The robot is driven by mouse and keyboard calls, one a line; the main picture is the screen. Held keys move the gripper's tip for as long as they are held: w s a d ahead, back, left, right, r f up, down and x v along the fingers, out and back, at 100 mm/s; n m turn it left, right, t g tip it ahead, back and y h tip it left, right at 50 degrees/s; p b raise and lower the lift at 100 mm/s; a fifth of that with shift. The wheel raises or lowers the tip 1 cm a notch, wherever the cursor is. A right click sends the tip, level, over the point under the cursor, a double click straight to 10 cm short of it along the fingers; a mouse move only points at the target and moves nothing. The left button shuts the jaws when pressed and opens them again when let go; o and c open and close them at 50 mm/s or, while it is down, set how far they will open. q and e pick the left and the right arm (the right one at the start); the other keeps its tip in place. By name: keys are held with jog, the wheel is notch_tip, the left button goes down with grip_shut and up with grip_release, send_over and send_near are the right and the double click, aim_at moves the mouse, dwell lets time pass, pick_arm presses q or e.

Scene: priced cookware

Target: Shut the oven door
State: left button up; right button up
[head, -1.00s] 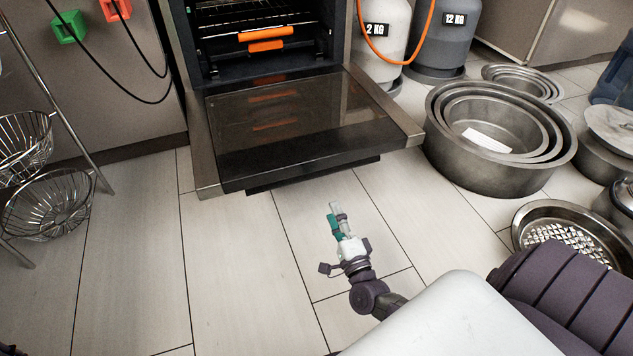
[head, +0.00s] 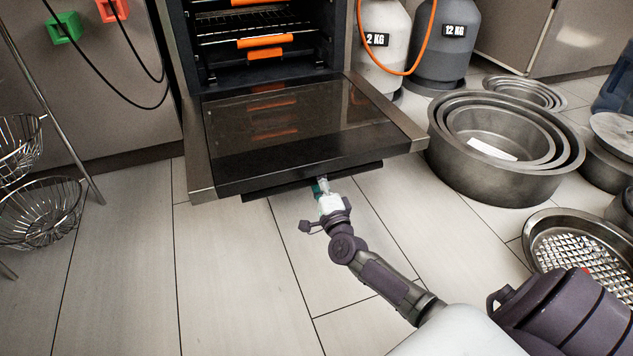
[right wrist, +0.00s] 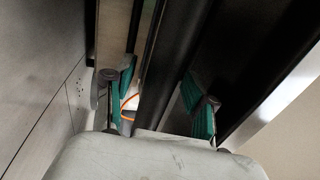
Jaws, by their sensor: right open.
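The oven door (head: 290,120) is hinged down and open, lying nearly flat in front of the oven (head: 262,45). Its dark handle bar (head: 262,191) runs below the front edge. My right gripper (head: 323,184) is at this edge, right of the door's middle, with its fingertips partly hidden by the handle. In the right wrist view the green-padded fingers (right wrist: 163,92) are spread apart. A dark bar (right wrist: 158,50) shows between them; I cannot tell whether they touch it. My left gripper is not in view.
Several nested metal pans (head: 505,150) and a perforated round pan (head: 580,245) stand on the floor at right. Gas cylinders (head: 440,45) with an orange hose stand beside the oven. A wire basket rack (head: 45,210) is at left. The floor in front is clear.

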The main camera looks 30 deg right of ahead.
grip_shut()
dwell(0.4)
